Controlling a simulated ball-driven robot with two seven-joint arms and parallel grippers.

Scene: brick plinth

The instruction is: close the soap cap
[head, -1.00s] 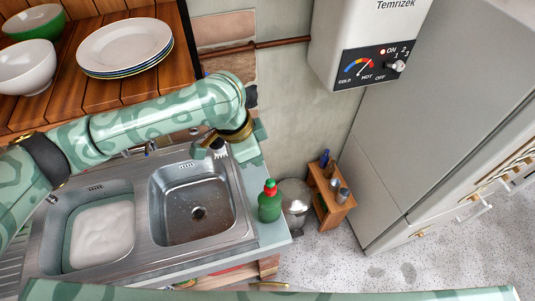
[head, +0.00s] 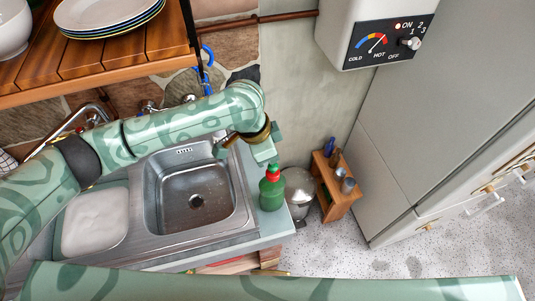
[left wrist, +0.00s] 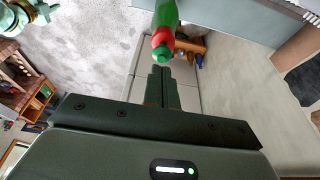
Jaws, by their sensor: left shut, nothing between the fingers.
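The green soap bottle (head: 271,193) stands upright on the counter's right corner, beside the sink. Its red collar and green cap (head: 272,172) are at the top. My left gripper (head: 267,157) is just above the cap, and it partly overlaps the bottle top in the head view. In the left wrist view the bottle (left wrist: 165,15) hangs in from the top, with the green cap tip (left wrist: 161,54) close beyond the shut fingertips (left wrist: 160,72). The fingers hold nothing. I cannot tell whether they touch the cap. My right gripper is out of view.
The steel sink (head: 195,195) lies left of the bottle. A wooden shelf (head: 60,70) with plates is above left. A metal bin (head: 298,188) and a small wooden rack (head: 335,190) stand on the floor right of the counter. The fridge (head: 440,150) is further right.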

